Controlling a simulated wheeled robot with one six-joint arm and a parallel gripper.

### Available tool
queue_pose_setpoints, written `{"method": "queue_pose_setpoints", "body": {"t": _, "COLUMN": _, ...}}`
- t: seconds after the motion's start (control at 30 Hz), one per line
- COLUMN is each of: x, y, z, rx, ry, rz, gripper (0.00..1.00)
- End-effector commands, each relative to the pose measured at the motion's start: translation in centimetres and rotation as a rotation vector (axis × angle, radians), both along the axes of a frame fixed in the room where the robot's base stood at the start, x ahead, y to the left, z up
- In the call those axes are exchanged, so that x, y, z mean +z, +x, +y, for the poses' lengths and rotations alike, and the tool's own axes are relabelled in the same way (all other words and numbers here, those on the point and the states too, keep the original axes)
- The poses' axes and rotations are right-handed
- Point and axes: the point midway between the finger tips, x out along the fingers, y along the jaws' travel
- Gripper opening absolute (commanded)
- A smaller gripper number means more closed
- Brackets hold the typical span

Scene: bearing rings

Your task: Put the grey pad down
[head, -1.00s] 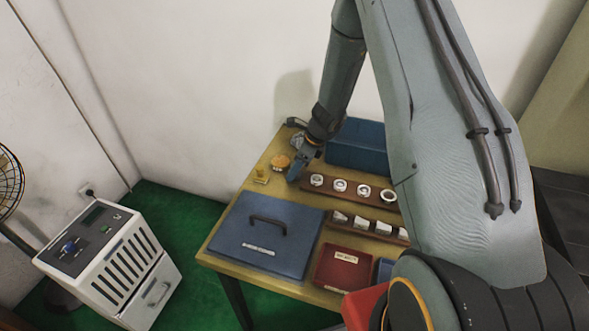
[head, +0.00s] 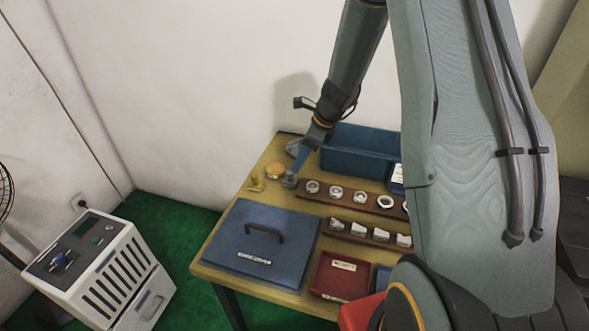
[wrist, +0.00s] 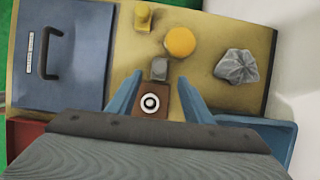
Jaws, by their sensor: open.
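The grey pad (head: 290,181) is a small grey block on the yellow table, just off the left end of the brown ring rack (head: 352,197). In the wrist view the pad (wrist: 159,69) shows between and slightly beyond my blue fingertips, with a gap on both sides. My gripper (wrist: 158,80) is open and empty. In the head view my gripper (head: 301,160) is just above the pad; one finger partly hides the other.
A yellow-orange round thing (wrist: 180,41), a small yellow block (wrist: 143,19) and a crumpled grey bundle (wrist: 237,66) are close by. A blue bin (head: 358,150) stands behind the rack. A blue lidded case (head: 262,238) and red box (head: 341,274) are nearer.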

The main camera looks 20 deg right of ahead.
Motion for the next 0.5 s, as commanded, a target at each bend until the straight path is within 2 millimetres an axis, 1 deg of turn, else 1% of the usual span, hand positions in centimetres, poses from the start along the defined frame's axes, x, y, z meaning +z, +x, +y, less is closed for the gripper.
{"method": "queue_pose_setpoints", "body": {"t": 0.1, "x": 1.5, "y": -0.3, "z": -0.6, "rx": 0.0, "ry": -0.001, "rz": -0.002, "gripper": 0.46}}
{"method": "queue_pose_setpoints", "body": {"t": 0.27, "x": 2.5, "y": -0.6, "z": -0.9, "rx": 0.004, "ry": -0.002, "rz": -0.001, "gripper": 0.46}}
{"method": "queue_pose_setpoints", "body": {"t": 0.33, "x": 2.9, "y": -1.1, "z": -0.7, "rx": 0.038, "ry": -0.014, "rz": -0.007, "gripper": 0.46}}
{"method": "queue_pose_setpoints", "body": {"t": 0.37, "x": 3.1, "y": -1.5, "z": -0.6, "rx": 0.068, "ry": -0.025, "rz": -0.013, "gripper": 0.46}}
{"method": "queue_pose_setpoints", "body": {"t": 0.43, "x": 3.9, "y": -2.9, "z": 0.1, "rx": 0.181, "ry": -0.064, "rz": -0.031, "gripper": 0.46}}
{"method": "queue_pose_setpoints", "body": {"t": 0.47, "x": 4.3, "y": -3.8, "z": 0.4, "rx": 0.247, "ry": -0.086, "rz": -0.043, "gripper": 0.46}}
{"method": "queue_pose_setpoints", "body": {"t": 0.5, "x": 4.9, "y": -5.1, "z": 0.8, "rx": 0.351, "ry": -0.119, "rz": -0.059, "gripper": 0.46}}
